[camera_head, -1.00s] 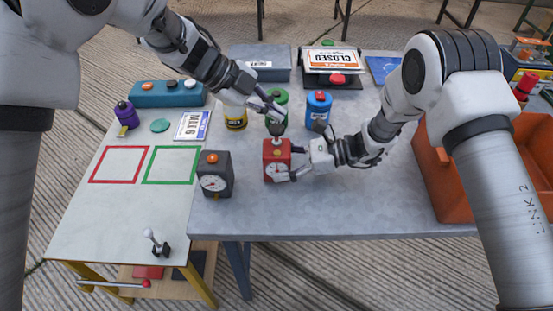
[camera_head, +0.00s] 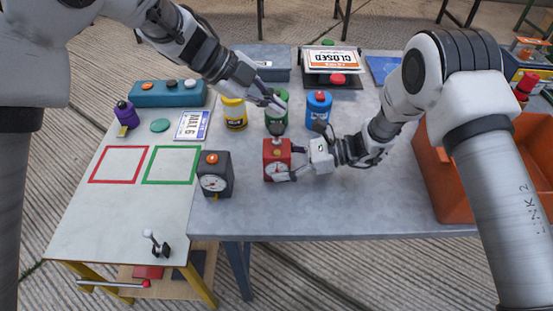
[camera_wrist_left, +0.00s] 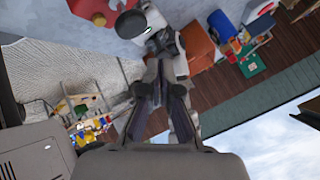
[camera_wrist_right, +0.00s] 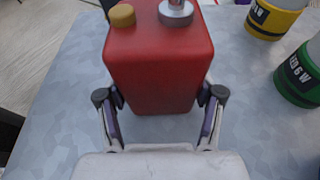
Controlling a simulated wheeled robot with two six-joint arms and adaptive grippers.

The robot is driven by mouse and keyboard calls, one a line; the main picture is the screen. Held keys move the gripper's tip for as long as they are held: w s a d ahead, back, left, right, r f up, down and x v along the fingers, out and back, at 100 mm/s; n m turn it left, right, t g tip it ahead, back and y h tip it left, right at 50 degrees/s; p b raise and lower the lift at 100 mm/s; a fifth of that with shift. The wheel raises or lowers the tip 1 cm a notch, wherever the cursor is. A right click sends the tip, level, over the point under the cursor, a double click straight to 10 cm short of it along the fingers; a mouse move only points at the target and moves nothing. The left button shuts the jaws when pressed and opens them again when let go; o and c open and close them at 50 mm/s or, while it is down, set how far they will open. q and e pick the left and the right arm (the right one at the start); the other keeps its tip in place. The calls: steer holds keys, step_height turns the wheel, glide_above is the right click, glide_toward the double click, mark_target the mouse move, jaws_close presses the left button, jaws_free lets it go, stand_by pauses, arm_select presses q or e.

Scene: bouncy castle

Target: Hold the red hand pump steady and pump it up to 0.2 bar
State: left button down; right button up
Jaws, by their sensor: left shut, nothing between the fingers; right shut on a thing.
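The red hand pump (camera_head: 271,150) stands upright on the grey table, with a dial on its front and a black handle (camera_head: 278,128) on top. The dial is too small to read. My right gripper (camera_head: 288,175) is shut on the pump's body from the right; in the right wrist view its fingers flank the red body (camera_wrist_right: 158,70), below a brass cap (camera_wrist_right: 122,15) and grey collar (camera_wrist_right: 176,14). My left gripper (camera_head: 279,105) is shut and empty above the handle, in front of a green canister. The left wrist view shows the pump (camera_wrist_left: 92,10) and handle (camera_wrist_left: 130,24) beyond the fingers.
A dark grey pump-like box (camera_head: 222,163) with a dial stands left of the red pump. Yellow (camera_head: 235,112), green (camera_head: 277,118) and blue (camera_head: 319,105) canisters stand close behind. An orange crate (camera_head: 440,185) is at the right.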

mark_target(273, 135)
arm_select(q)
steer(key=shift+s+r, duration=0.1)
steer(key=shift+r, duration=0.7)
steer(key=shift+s+f, duration=0.1)
arm_select(e)
steer(key=shift+s, duration=0.1)
arm_select(q)
step_height(273, 135, down, 8)
steer(key=shift+f, duration=0.35)
arm_select(e)
steer(key=shift+r, duration=0.1)
arm_select(q)
steer(key=shift+s+f, duration=0.1)
steer(key=shift+f, duration=0.1)
arm_select(e)
steer(key=shift+s, duration=0.15)
